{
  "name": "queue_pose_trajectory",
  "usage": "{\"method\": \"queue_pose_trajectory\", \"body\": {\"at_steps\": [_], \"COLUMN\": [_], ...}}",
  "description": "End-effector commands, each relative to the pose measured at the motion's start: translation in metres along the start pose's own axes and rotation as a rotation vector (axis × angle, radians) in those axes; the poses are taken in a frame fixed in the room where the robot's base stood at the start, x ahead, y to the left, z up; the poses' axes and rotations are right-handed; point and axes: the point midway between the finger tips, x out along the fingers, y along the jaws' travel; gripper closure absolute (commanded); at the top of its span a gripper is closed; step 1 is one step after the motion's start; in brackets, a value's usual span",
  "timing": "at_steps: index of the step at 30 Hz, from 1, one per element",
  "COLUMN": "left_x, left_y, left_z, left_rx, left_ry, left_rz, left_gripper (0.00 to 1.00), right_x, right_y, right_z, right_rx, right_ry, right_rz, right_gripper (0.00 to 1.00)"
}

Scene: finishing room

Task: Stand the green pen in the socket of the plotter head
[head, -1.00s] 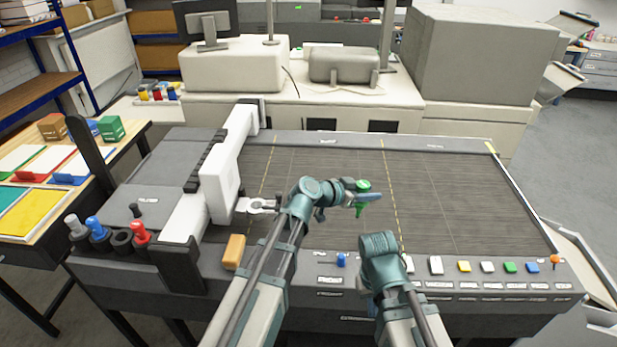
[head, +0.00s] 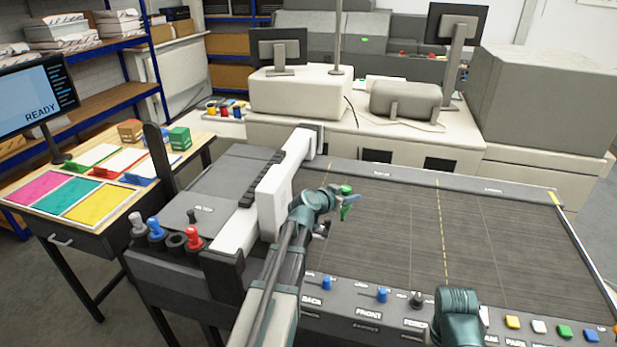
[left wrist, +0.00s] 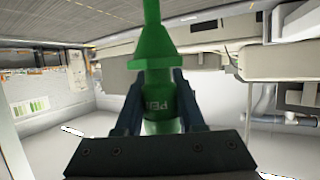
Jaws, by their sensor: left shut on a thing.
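The green pen (head: 346,190) is in my left gripper (head: 349,200), above the dark plotter bed. In the left wrist view the pen (left wrist: 152,50) sits between the two dark fingers of that gripper (left wrist: 160,100), its narrow tip end pointing away from the palm toward the bed. The white plotter head (head: 276,203) on its gantry is just left of the gripper, apart from the pen. The socket is mostly hidden behind my left arm and I cannot make out its opening. My right arm shows at the lower right, but its gripper does not show.
A pen rack at the plotter's left end holds a grey pen (head: 138,224), a blue pen (head: 155,228) and a red pen (head: 194,238), with one empty holder (head: 176,241). Coloured buttons line the front edge. The bed (head: 400,230) right of the gripper is clear.

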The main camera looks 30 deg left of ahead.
Motion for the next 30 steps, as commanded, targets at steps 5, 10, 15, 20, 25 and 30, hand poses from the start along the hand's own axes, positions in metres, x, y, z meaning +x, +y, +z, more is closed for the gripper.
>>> {"method": "queue_pose_trajectory", "body": {"at_steps": [5, 10, 15, 20, 25, 30], "left_x": [-0.030, -0.047, -0.053, -0.053, -0.052, -0.050], "left_y": [-0.075, -0.111, -0.123, -0.124, -0.124, -0.123], "left_z": [-0.004, -0.002, -0.001, -0.001, 0.002, 0.008], "left_rx": [-0.053, -0.080, -0.089, -0.090, -0.089, -0.089], "left_ry": [0.010, 0.017, 0.019, 0.019, 0.019, 0.019], "left_rz": [-0.137, -0.204, -0.228, -0.230, -0.229, -0.229], "left_gripper": [1.00, 1.00, 1.00, 1.00, 1.00, 1.00], "right_x": [-0.012, -0.016, -0.017, -0.016, -0.013, -0.007], "right_y": [0.001, 0.002, 0.002, 0.002, 0.001, 0.001], "right_z": [0.001, 0.001, 0.001, 0.001, 0.001, 0.000], "right_rx": [0.000, 0.000, 0.000, 0.000, 0.000, 0.000], "right_ry": [0.000, 0.000, 0.000, 0.000, 0.000, 0.000], "right_rz": [0.000, 0.000, 0.000, 0.000, 0.000, 0.000], "right_gripper": [1.00, 1.00, 1.00, 1.00, 1.00, 1.00]}}
